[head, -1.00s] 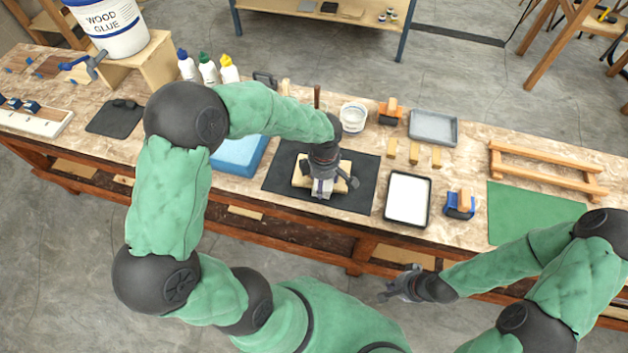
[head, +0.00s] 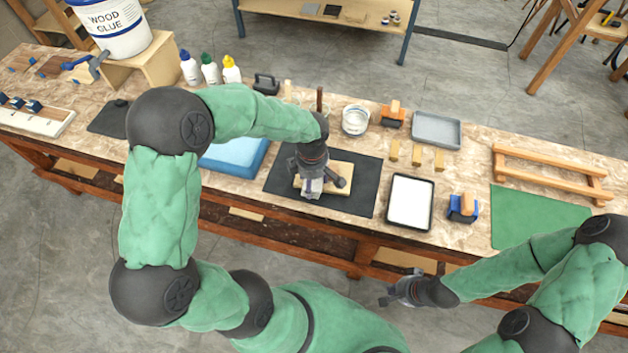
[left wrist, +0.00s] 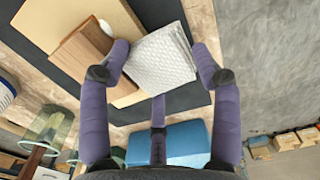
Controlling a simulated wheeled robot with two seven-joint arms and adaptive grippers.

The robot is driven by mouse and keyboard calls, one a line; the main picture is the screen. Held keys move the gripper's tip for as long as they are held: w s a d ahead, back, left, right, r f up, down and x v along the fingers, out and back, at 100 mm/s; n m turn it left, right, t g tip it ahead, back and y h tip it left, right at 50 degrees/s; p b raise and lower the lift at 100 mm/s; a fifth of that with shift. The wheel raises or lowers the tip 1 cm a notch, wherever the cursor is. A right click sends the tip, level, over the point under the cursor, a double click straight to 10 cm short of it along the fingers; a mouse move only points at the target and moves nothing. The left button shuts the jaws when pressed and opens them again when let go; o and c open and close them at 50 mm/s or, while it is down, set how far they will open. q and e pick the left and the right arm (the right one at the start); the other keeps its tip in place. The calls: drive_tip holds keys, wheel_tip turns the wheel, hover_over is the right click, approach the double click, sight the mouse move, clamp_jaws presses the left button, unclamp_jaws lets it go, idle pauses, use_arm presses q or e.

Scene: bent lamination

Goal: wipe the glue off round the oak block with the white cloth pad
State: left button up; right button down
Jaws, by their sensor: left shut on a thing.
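The white cloth pad (left wrist: 160,58) is a quilted square between the fingers of my left gripper (left wrist: 158,72) in the left wrist view. My left gripper (head: 312,188) is shut on it, low over the pale board (head: 338,178) in the head view. The brown oak block (left wrist: 88,48) lies on the pale board (left wrist: 60,22), right beside the pad; whether they touch is unclear. My right gripper (head: 390,294) is empty and looks open, in front of the bench.
A black mat (head: 358,203) lies under the board. A blue block (head: 238,158) lies to its left, a white-filled tray (head: 410,201) to its right. A tub (head: 355,119) and small wooden blocks (head: 416,156) stand behind. A green mat (head: 535,218) lies further right.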

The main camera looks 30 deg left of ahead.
use_arm(q)
drive_tip(key=shift+f+b, duration=0.3)
idle(0.5)
drive_tip(key=shift+d, duration=0.1)
drive_tip(key=shift+w+d+r, duration=0.1)
drive_tip(key=shift+w+d, duration=0.2)
drive_tip(key=shift+d, duration=0.45)
drive_tip(key=shift+w+d+b, duration=0.25)
drive_tip(key=shift+d+b, duration=0.3)
drive_tip(key=shift+d, duration=0.25)
drive_tip(key=shift+w+d+f+b, duration=0.2)
drive_tip(key=shift+d+b, duration=0.15)
drive_tip(key=shift+d, duration=0.4)
drive_tip(key=shift+s+a, duration=0.1)
drive_tip(key=shift+a, duration=0.15)
